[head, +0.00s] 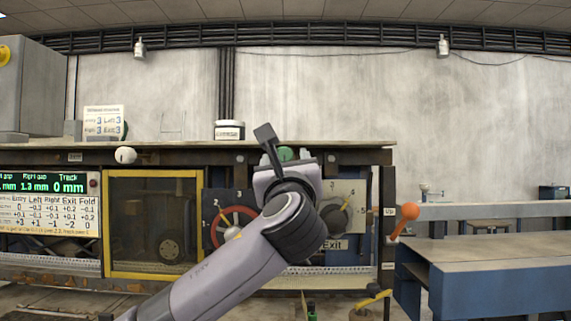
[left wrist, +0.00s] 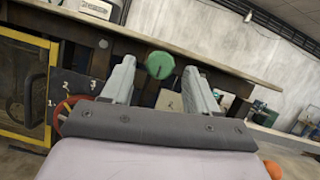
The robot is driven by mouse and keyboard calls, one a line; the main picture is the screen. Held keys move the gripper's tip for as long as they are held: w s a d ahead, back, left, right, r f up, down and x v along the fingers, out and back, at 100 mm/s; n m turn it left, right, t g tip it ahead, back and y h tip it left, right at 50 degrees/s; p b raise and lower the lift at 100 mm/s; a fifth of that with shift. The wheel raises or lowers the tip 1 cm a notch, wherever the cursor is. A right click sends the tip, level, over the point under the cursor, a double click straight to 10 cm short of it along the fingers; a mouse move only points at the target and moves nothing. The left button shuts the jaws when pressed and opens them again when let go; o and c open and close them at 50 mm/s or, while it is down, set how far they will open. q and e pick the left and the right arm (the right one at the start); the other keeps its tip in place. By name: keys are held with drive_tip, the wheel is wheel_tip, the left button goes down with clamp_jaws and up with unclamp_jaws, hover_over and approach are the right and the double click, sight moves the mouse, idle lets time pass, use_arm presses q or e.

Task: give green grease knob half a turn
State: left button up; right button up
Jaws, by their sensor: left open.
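The green grease knob (left wrist: 160,65) is a round green cap with a dark line on its face. In the left wrist view it sits on the machine's front beam, between my left gripper's fingertips (left wrist: 159,70). The fingers stand apart on either side of it; I cannot tell whether either touches it. In the head view a bit of the green knob (head: 285,153) shows above my left gripper (head: 290,164), which hides the rest. My right gripper is in neither view.
An exit dial panel (head: 346,200) and a dial with a red ring (head: 231,226) are partly behind my left arm. A yellow-framed door (head: 153,272) is at left. An orange ball-ended lever (head: 409,211) and a blue bench (head: 490,280) stand at right.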

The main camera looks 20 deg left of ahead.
use_arm(q)
drive_tip(key=shift+b+v, duration=0.75)
drive_tip(key=shift+v, duration=2.05)
